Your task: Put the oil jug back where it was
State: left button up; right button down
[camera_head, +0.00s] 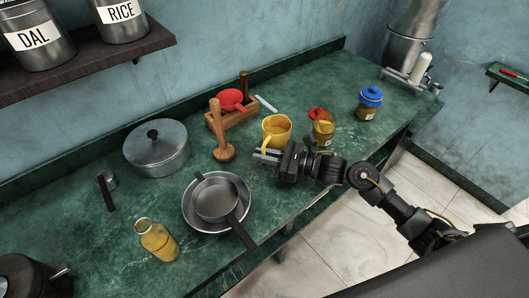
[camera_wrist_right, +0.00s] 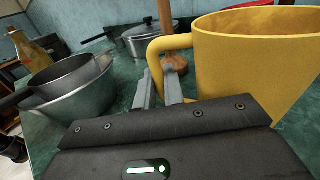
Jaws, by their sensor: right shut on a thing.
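The yellow jug (camera_head: 272,131) is upright over the back middle of the green counter, and I cannot tell whether its base touches the surface. In the right wrist view the same jug (camera_wrist_right: 255,62) fills the right side, its handle curving down to the fingers. My right gripper (camera_head: 262,155) reaches in from the right and is shut on the jug's handle; it also shows in the wrist view (camera_wrist_right: 159,82). A bottle of yellow oil (camera_head: 158,241) stands at the front left of the counter. My left gripper is not in view.
A jar with a red lid (camera_head: 323,131) stands just right of the jug, and a blue-lidded jar (camera_head: 369,103) farther right. A wooden rack (camera_head: 229,121) and a pestle (camera_head: 222,146) are left of it. A pan in a steel bowl (camera_head: 188,211) and a lidded pot (camera_head: 156,155) stand farther left.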

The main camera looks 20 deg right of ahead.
jog(key=shift+f, duration=0.15)
jog(key=shift+f+b, duration=0.1)
jog(key=shift+b, duration=0.2)
jog(key=c, duration=1.5)
grip_release()
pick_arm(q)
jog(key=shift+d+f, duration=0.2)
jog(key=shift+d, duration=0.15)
